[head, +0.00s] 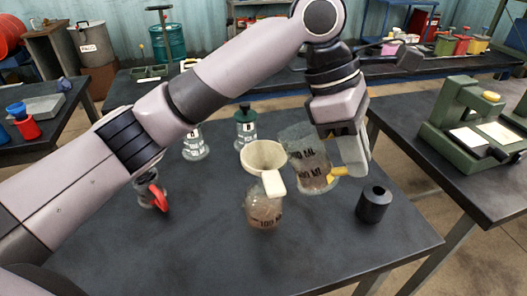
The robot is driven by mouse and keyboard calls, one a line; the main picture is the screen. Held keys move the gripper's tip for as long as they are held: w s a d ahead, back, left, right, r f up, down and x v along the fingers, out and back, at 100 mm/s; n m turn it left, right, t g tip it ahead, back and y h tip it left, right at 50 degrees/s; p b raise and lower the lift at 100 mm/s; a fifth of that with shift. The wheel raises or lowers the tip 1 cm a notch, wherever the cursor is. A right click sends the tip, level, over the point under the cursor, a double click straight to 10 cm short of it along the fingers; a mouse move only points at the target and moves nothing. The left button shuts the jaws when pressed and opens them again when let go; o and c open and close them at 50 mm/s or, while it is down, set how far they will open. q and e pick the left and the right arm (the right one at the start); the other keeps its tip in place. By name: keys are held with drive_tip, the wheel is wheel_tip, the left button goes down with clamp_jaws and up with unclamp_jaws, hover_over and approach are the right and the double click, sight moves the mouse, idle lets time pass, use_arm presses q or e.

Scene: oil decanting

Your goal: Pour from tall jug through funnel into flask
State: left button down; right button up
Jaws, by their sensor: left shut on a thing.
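My left gripper (345,160) comes down from above and is shut on the tall jug (305,158), at its right side. The jug is clear with dark volume marks and some brownish liquid low inside. It is tilted a little to the left, with its upper left edge close to the funnel's right rim; I see no clear stream. The cream funnel (262,154) sits over the clear flask (263,212), which stands upright on the dark table and holds brownish liquid. The funnel's pale tab hides part of the flask's neck. My right gripper is not in view.
A black cylinder (374,204) stands right of the flask. Behind are a clear flask (195,143) and a green-topped bottle (245,127). A clear vessel with a red part (157,196) stands at left, partly behind my arm. The table's front is clear.

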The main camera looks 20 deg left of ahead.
use_arm(q)
drive_tip(key=d+f+t+y, duration=0.1)
drive_tip(key=d+f+y, duration=0.2)
drive_tip(key=f, duration=0.6)
drive_tip(key=shift+s+d+f+y, duration=0.2)
drive_tip(key=shift+s+f+y, duration=0.15)
drive_tip(key=shift+y, duration=0.75)
idle(1.9)
